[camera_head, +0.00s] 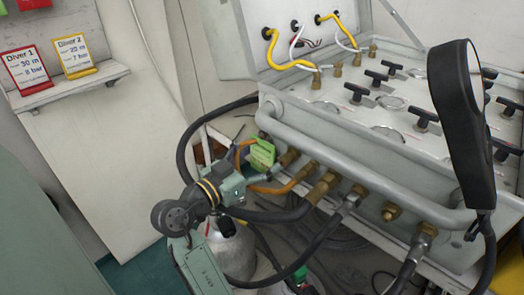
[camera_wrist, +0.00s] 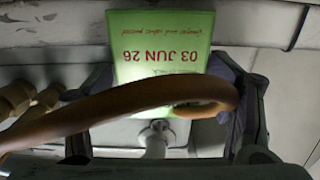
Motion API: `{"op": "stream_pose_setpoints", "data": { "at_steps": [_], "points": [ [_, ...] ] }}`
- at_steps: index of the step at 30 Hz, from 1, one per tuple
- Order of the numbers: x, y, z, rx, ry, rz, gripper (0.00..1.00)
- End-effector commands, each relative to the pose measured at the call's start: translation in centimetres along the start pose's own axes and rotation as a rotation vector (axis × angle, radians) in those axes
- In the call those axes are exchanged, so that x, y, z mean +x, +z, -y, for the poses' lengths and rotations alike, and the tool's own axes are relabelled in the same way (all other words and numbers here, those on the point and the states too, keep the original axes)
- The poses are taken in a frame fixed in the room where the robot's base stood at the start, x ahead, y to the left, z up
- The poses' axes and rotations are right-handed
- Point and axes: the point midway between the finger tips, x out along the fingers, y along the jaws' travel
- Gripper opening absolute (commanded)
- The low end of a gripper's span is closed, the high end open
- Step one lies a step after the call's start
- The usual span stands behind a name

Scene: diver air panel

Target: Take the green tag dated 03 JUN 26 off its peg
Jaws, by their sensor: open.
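The green tag (camera_head: 262,153) hangs at the front left of the air panel. In the wrist view the tag (camera_wrist: 160,45) reads 03 JUN 26 upside down. A pale peg-like part (camera_wrist: 154,136) shows just below the tag; how the tag sits on it is hidden. My gripper (camera_wrist: 165,92) is open, with one dark finger on each side of the tag. In the head view my gripper (camera_head: 245,160) is close beside the tag; I cannot tell if it touches. An orange-brown hose (camera_wrist: 100,108) crosses in front of the tag's lower part.
The air panel (camera_head: 330,130) has brass fittings and several hoses along its front. A shelf (camera_head: 70,88) at left holds the Diver 1 card (camera_head: 27,68) and Diver 2 card (camera_head: 75,55). A gas cylinder (camera_head: 232,250) stands below my gripper.

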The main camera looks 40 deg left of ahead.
Motion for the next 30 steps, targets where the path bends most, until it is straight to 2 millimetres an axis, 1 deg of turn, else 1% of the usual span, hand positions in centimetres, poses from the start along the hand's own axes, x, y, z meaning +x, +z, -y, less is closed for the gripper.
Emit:
{"op": "stream_pose_setpoints", "data": {
  "at_steps": [1, 3, 9, 23, 30],
  "points": [
    [0.44, -0.08, -0.03, -0.001, 0.001, 0.000, 0.75],
    [0.71, 0.00, -0.03, -0.001, 0.000, 0.000, 0.75],
    [0.73, 0.07, -0.01, 0.000, 0.000, 0.000, 0.75],
    [0.69, 0.04, 0.00, 0.000, -0.001, 0.000, 0.45],
    [0.69, 0.03, 0.00, 0.000, -0.001, 0.000, 0.45]
  ]
}}
